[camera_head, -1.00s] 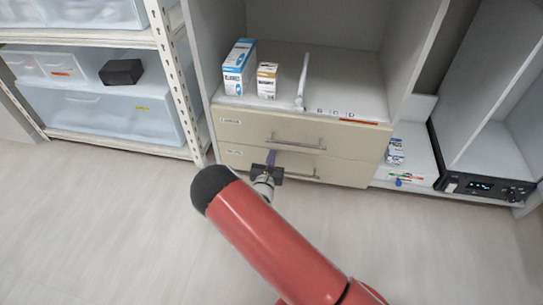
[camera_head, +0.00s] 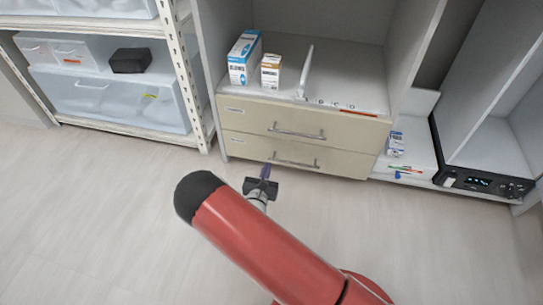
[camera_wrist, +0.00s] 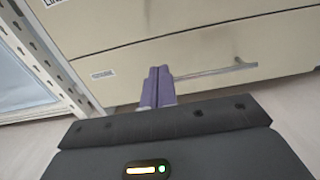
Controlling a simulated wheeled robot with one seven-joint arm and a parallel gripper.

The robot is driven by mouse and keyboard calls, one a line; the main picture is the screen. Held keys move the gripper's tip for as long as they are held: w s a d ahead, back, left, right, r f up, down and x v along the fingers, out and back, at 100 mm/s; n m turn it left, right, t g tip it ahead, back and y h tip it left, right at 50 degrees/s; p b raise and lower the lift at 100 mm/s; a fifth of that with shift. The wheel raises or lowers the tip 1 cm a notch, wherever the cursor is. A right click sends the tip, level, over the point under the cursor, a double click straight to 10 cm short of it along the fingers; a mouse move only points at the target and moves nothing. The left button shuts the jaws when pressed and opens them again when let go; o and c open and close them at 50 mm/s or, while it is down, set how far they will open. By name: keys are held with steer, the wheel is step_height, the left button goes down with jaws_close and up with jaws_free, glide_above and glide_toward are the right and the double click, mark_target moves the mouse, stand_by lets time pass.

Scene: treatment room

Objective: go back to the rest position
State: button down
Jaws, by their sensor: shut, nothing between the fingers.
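My gripper (camera_head: 265,173) is in front of the lower drawer of the cabinet, low over the floor, and apart from the drawer handle as far as the head view shows. In the wrist view, my gripper's purple fingers (camera_wrist: 158,88) are together with nothing between them. The lower drawer (camera_head: 240,146) and the upper drawer (camera_head: 240,113) both look closed. The lower drawer's metal handle (camera_head: 295,162) also shows in the wrist view (camera_wrist: 215,70), behind and to the right of the fingers.
Above the drawers, a shelf (camera_head: 340,85) holds a blue-and-white box (camera_head: 243,60), a smaller orange-and-white box (camera_head: 270,72) and a white upright piece (camera_head: 305,72). A rack with bins (camera_head: 110,98) stands left. A black device (camera_head: 480,183) is at right. The floor (camera_head: 90,220) is clear.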

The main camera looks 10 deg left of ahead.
steer(key=shift+s+a, duration=0.1)
steer(key=shift+s, duration=1.45)
steer(key=w+d+r+m+g+h+p, duration=0.3)
steer(key=d+r+m+g+h, duration=0.2)
steer(key=d+r+m+h, duration=0.65)
steer(key=s+d+r+m+g+y+p, duration=0.1)
steer(key=s+d+r+m+g, duration=0.35)
steer(key=d+r, duration=0.4)
steer(key=s+d+r+m+g+y+p, duration=0.1)
steer(key=s+d+r+m+g, duration=0.25)
steer(key=d+r+m, duration=0.45)
steer(key=s+r+m+y+p, duration=0.5)
steer(key=s+r+m+y, duration=0.5)
steer(key=s+r, duration=0.8)
steer(key=shift+s+d+r+m+t, duration=0.3)
steer(key=shift+s+r+m, duration=0.1)
steer(key=shift+m, duration=0.3)
